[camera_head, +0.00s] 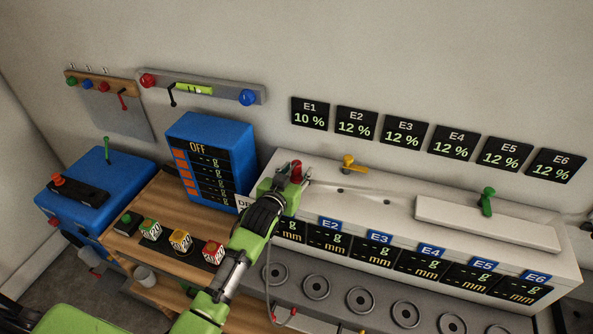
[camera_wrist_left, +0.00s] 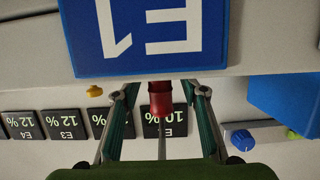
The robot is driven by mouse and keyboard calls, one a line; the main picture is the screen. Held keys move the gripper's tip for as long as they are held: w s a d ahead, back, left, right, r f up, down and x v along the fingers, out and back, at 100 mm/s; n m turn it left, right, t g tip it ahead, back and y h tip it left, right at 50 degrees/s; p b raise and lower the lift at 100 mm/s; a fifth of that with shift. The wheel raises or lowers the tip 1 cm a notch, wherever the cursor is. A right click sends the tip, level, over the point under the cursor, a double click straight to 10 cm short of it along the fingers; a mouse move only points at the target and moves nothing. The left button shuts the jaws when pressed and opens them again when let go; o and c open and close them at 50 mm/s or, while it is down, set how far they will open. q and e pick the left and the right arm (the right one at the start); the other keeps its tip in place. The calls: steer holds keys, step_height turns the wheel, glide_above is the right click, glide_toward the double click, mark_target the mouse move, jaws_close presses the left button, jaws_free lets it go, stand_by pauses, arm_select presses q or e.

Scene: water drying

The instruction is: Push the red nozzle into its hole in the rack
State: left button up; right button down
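The red nozzle (camera_head: 296,170) stands at the left end of the white rack (camera_head: 385,199), just by my left gripper (camera_head: 280,185). In the left wrist view the red nozzle (camera_wrist_left: 160,99) shows between the two fingers of my left gripper (camera_wrist_left: 162,92), with a gap on each side. The fingers are apart, and the nozzle does not look clamped. The hole under the red nozzle is hidden by the gripper, so I cannot tell how deep it sits. My right gripper is not in view.
A yellow nozzle (camera_head: 348,163) and a green nozzle (camera_head: 487,201) stand farther right on the rack. A white lid-like block (camera_head: 480,223) lies near the green one. A blue display box (camera_head: 205,145) stands close on the left. The wall signs (camera_head: 357,122) are behind.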

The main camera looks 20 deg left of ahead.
arm_select(q)
jaws_close()
steer(key=shift+r, duration=0.1)
